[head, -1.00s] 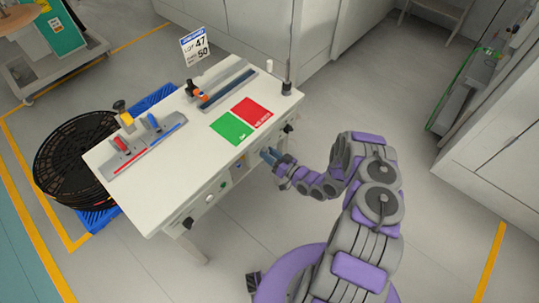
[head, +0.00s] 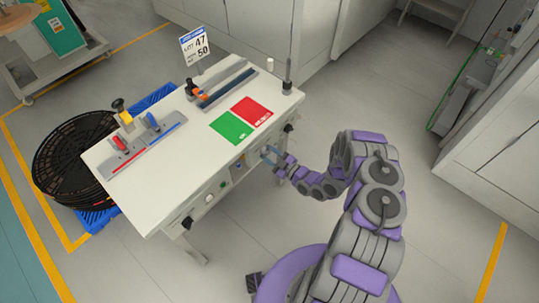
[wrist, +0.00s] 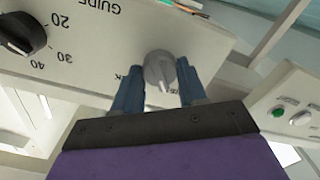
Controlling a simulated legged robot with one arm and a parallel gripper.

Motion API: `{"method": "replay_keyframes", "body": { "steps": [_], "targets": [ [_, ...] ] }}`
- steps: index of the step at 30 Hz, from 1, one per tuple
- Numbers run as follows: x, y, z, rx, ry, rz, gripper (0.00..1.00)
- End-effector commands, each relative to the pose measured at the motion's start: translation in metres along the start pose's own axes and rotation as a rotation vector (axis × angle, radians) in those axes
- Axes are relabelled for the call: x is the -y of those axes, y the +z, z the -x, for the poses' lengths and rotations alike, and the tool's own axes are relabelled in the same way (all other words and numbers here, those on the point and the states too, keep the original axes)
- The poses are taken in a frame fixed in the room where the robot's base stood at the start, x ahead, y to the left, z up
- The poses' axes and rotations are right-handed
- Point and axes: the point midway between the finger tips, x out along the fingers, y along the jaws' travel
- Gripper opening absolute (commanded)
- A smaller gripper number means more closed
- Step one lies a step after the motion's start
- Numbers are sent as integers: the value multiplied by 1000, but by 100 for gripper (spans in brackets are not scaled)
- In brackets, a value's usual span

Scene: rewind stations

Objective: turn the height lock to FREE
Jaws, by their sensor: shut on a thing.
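The height lock is a round grey knob (wrist: 159,70) with a light pointer mark, on the pale front panel of the bench. It shows in the middle of the wrist view. My gripper (wrist: 160,92) has its two blue fingers on either side of the knob and is shut on it. The lettering beside the knob is upside down and mostly hidden by the fingers, so I cannot read the knob's setting for sure. In the head view my gripper (head: 265,152) is at the bench's front edge, and the knob is too small to make out.
A black GUIDE dial (wrist: 22,34) sits left of the knob in the wrist view. A panel with a green button (wrist: 278,112) is at the right. The white bench (head: 185,165) carries green and red pads (head: 232,127) and clamps. Open floor lies around my base.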

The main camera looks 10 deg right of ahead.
Motion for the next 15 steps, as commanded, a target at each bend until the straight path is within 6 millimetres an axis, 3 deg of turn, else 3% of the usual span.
{"method": "replay_keyframes", "body": {
  "steps": [15],
  "targets": [
    [2,3,2,9,-2,173,11]
  ]
}}
